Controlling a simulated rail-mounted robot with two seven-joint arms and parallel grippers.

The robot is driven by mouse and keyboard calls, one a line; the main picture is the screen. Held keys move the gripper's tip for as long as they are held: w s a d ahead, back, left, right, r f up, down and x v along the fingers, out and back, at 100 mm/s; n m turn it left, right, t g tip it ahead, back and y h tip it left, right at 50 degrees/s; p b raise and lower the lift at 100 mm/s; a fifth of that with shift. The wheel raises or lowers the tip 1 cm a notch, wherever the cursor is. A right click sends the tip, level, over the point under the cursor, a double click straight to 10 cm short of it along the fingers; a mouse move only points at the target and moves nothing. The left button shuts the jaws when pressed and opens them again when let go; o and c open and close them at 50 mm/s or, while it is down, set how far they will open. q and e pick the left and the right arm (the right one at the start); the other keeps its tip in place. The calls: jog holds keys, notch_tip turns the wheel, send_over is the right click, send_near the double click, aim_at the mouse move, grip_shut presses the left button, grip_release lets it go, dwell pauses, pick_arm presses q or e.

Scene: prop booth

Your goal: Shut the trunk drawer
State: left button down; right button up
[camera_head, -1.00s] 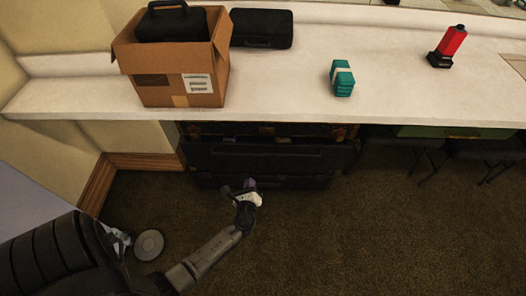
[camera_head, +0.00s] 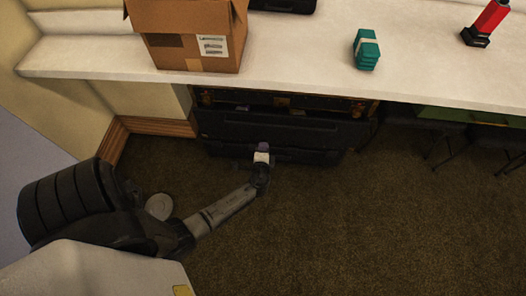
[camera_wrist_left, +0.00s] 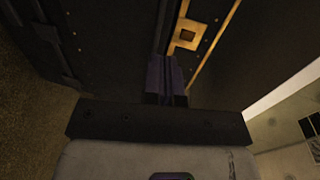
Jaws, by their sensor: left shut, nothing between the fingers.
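The dark trunk (camera_head: 345,103) with brass-coloured trim stands under the counter. Its black drawer (camera_head: 285,129) sticks out from the trunk, and small things show in the gap behind its front. My left gripper (camera_head: 262,147) is low at the drawer's front side, near its middle. In the left wrist view the gripper's purple fingers (camera_wrist_left: 167,72) are shut and empty, against or very near a dark surface. Contact is hard to tell. A square brass fitting (camera_wrist_left: 188,37) shows just beyond the fingers. My right gripper is not in view.
The white counter (camera_head: 300,60) overhangs the trunk and carries a cardboard box (camera_head: 190,35), a teal stack (camera_head: 366,49) and a red-and-black item (camera_head: 487,20). Dark stools (camera_head: 430,133) stand to the right. Brown carpet is clear in front.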

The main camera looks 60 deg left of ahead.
pick_arm(q)
jog(key=b, duration=0.3)
send_near(267, 118)
jog(key=f+x, duration=0.1)
jog(key=x, duration=0.2)
jog(key=shift+w+a+r, duration=0.1)
jog(key=shift+w+r, duration=0.05)
jog(key=shift+w, duration=0.05)
jog(key=b+x, duration=0.2)
jog(key=x, duration=0.2)
jog(key=shift+w+a+r, duration=0.1)
jog(key=shift+a+r, duration=0.05)
jog(key=shift+a, duration=0.05)
jog(key=shift+r, duration=0.1)
